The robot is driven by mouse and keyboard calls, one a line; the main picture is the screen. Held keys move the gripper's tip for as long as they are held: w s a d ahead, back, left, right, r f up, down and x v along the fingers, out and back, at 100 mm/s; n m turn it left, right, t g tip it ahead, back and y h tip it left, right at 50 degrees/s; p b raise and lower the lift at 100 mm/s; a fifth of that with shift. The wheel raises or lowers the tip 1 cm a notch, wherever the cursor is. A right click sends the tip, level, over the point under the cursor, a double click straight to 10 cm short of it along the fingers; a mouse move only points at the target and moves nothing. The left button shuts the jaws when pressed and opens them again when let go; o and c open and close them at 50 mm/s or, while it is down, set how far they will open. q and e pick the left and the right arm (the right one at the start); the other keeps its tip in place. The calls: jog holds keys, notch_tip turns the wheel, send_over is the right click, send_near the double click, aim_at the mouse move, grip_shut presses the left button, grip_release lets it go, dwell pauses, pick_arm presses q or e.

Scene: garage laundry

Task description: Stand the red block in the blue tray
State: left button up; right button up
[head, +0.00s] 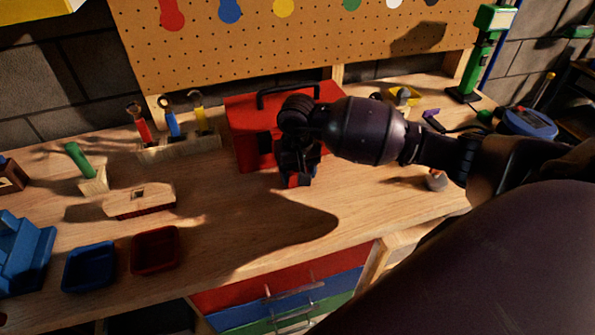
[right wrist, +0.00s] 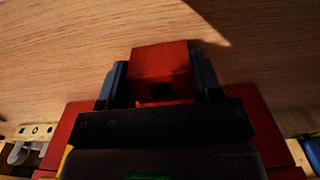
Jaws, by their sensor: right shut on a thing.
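The red block (right wrist: 160,63) is held between the two fingers of my right gripper (right wrist: 160,80) in the right wrist view. In the head view a small red end of the block (head: 298,181) shows below my right gripper (head: 294,172), in front of the red toolbox and apparently above the bench top. The blue tray (head: 89,267) lies on the bench at the lower left and looks empty. My right gripper is well to the right of it. My left gripper is not in view.
A red tray (head: 155,250) sits right beside the blue tray. A wooden block with a slot (head: 139,201) lies behind them, and a blue stepped object (head: 22,252) stands at the left. The red toolbox (head: 243,150) is behind my gripper. The bench middle is clear.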

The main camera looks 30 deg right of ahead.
jog(key=shift+f, duration=0.1)
jog(key=o, duration=0.9)
